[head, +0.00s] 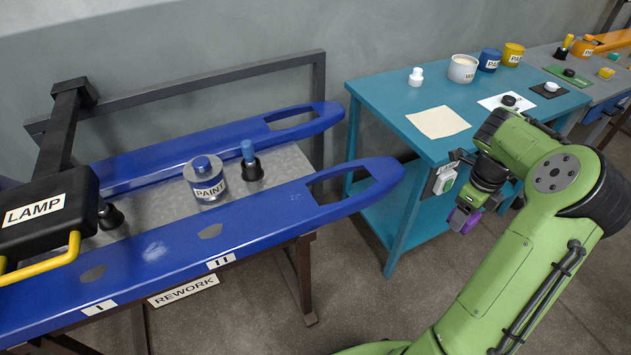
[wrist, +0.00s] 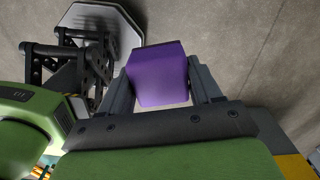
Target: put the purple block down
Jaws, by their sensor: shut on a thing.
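The purple block (wrist: 160,75) sits between the two fingers of my gripper (wrist: 162,90) in the wrist view, with bare grey floor behind it. In the head view my gripper (head: 462,212) is in front of the teal table's front edge, and a bit of the purple block (head: 458,220) shows at its lower end. My gripper is shut on the block and holds it in the air. My green arm hides part of the teal table's right side.
The teal table (head: 390,100) holds a beige sheet (head: 438,122), a white sheet (head: 497,101) with a black item, and several containers at the back. To the left, blue fork frames (head: 245,225) lie on a rework stand with a paint can (head: 207,180) and a lamp (head: 45,208).

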